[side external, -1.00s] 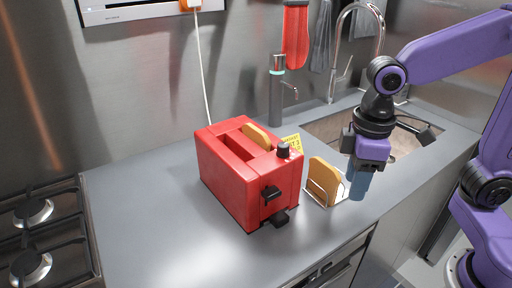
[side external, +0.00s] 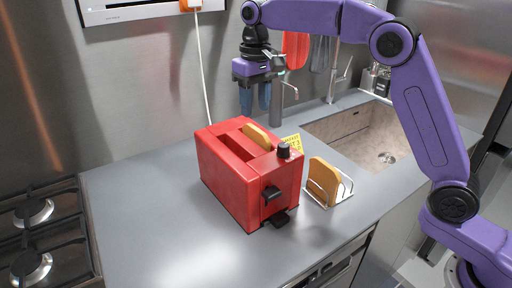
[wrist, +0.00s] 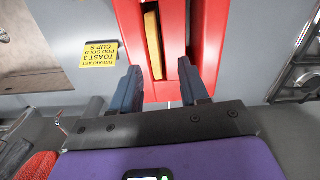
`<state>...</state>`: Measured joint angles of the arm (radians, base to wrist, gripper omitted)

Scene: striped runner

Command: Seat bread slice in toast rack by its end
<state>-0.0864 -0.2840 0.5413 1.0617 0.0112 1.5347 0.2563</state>
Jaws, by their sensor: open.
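A bread slice (side external: 255,134) stands upright in one slot of the red toaster (side external: 226,174), its top edge showing above the slot. It also shows in the wrist view (wrist: 153,44). A wire toast rack (side external: 343,190) stands on the counter right of the toaster, with a bread slice (side external: 322,178) upright at its left end. My gripper (side external: 255,110) is open and empty, pointing down above and behind the toaster. In the wrist view, the slice in the slot lies ahead of and between my fingers (wrist: 160,88), apart from them.
A sink (side external: 357,140) is at the back right, and a gas hob (side external: 35,235) is at the left. The counter left of the toaster is clear.

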